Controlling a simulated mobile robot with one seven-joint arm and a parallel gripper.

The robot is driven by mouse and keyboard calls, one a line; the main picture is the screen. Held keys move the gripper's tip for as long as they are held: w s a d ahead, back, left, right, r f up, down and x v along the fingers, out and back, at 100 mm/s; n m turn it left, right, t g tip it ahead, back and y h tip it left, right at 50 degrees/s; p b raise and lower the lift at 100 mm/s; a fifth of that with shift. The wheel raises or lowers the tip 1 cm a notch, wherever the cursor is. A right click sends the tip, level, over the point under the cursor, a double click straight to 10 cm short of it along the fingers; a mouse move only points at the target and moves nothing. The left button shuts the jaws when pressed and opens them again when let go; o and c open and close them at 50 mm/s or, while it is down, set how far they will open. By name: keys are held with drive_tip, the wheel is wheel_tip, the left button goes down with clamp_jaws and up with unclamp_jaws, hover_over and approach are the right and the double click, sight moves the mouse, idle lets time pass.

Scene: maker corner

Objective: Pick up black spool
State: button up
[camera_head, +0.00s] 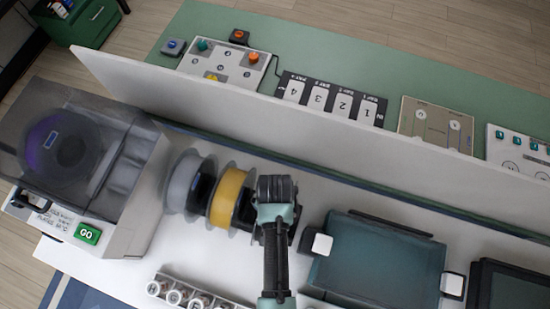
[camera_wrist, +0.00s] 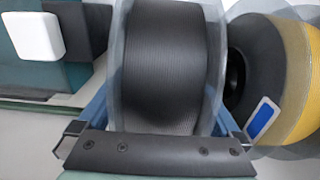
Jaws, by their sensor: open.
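The black spool (camera_wrist: 170,70) fills the middle of the wrist view, with dark ridged filament between two clear flanges. It stands upright on its rim. In the head view it is mostly hidden beneath my gripper (camera_head: 276,195). In the wrist view my gripper (camera_wrist: 160,115) is open, with one blue finger beside each flange of the spool. I cannot tell whether either finger touches it.
A yellow spool (camera_head: 227,198) stands close to the left in the head view, and a pale grey spool (camera_head: 184,185) beyond it. A teal tray (camera_head: 375,262) with white handles lies to the right. A long white panel (camera_head: 300,130) runs behind. Several small cylinders (camera_head: 175,297) stand in front.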

clamp_jaws()
drive_tip(key=shift+w+r, duration=0.1)
idle(0.4)
